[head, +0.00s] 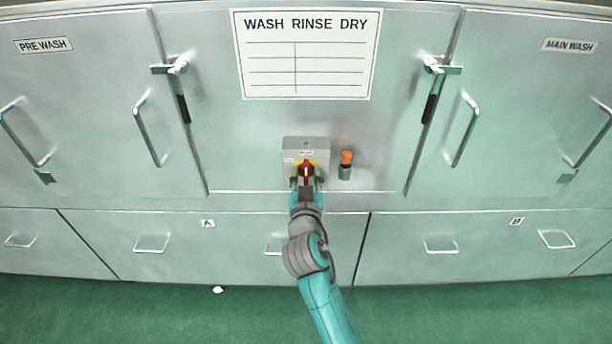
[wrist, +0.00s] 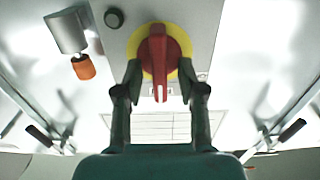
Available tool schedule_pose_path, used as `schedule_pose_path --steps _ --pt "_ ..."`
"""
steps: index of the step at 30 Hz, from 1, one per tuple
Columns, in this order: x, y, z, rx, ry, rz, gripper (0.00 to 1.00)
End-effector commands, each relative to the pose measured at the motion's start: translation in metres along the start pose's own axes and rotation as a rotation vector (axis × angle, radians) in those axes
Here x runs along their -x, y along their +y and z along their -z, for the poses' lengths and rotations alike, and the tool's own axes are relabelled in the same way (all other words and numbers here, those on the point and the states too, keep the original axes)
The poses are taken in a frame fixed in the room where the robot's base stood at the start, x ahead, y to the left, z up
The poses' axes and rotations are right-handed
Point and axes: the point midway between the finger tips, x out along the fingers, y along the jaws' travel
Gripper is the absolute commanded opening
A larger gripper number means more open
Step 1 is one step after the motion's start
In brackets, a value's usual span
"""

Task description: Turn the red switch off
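The red switch (head: 306,171) is a rotary handle on a round yellow plate, mounted on a grey box (head: 292,144) on the front of the metal machine. In the head view the handle stands about upright. It also shows in the wrist view (wrist: 158,55), with its handle running up and down the picture. My gripper (head: 306,183) is right in front of the switch. In the wrist view my gripper (wrist: 160,82) is open, with one finger on each side of the handle. Gaps show between the fingers and the handle. My gripper hides the lower part of the box in the head view.
An orange-topped cylinder (head: 346,165) sticks out close to the right of the box; it also shows in the wrist view (wrist: 70,40). A sign (head: 306,55) is above. Door handles and latches stand out on both sides. The green floor (head: 130,310) in front is mostly clear.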

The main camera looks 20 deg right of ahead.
Motion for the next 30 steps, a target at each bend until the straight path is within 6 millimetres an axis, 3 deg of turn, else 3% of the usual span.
schedule_pose_path --steps 5,10,11,23,30 --pt "0.0000 0.0000 0.0000 0.000 0.000 0.000 0.40" --pt "0.0002 0.0000 0.0000 0.000 0.000 0.000 0.02" --pt "0.0002 0.0000 0.0000 0.000 0.000 0.000 0.00" --pt "0.0003 -0.0005 0.0000 0.036 0.000 0.000 0.00" --pt "0.0003 -0.0019 0.0000 0.169 0.000 0.000 0.00"
